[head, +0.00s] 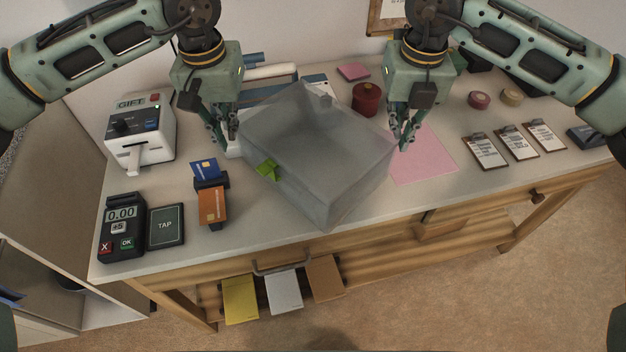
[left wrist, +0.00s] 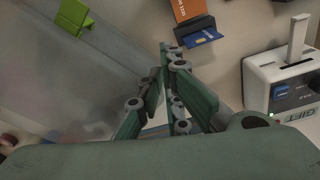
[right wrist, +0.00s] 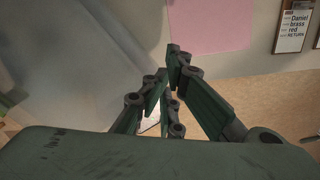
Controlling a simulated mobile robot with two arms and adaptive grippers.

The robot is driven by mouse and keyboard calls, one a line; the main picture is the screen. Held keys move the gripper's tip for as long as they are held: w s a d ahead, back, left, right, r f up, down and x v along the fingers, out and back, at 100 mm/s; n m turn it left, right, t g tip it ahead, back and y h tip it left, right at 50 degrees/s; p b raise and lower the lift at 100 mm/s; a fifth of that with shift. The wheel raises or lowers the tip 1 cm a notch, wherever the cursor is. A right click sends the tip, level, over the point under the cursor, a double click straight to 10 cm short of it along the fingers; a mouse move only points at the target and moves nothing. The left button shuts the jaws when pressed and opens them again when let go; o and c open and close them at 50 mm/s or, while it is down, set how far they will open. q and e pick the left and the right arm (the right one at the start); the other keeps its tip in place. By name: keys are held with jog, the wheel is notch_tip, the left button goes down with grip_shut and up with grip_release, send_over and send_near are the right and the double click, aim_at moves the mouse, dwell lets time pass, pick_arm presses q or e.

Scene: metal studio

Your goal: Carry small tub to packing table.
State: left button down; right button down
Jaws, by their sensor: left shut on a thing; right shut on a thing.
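The small tub (head: 318,150) is a grey, box-like container with a green clip (head: 268,169) on its near left side. It sits tilted in the head view, between my two grippers and over the table (head: 270,218). My left gripper (head: 222,138) is shut on the tub's left side. My right gripper (head: 404,140) is shut on its right side. The tub's grey wall also shows in the left wrist view (left wrist: 70,90) and in the right wrist view (right wrist: 80,60). I cannot tell whether its underside touches the table.
At left stand a GIFT card machine (head: 139,130), a payment terminal (head: 121,228), a TAP pad (head: 165,226) and a card stand (head: 212,203). Colored cards (head: 284,291) hang below the front edge.

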pick_arm(q)
jog(key=c, duration=1.9)
grip_release()
jog(key=shift+a, duration=0.65)
pick_arm(e)
jog(key=shift+d, duration=0.6)
jog(key=c, duration=1.9)
grip_release()
jog(key=shift+d, duration=0.1)
jog(key=shift+o, duration=0.2)
pick_arm(q)
jog(key=shift+r, duration=0.1)
jog(key=r, duration=1.1)
jog(key=shift+s+r, duration=0.4)
pick_arm(e)
notch_tip(320, 180, up, 12)
jog(key=shift+s, duration=0.45)
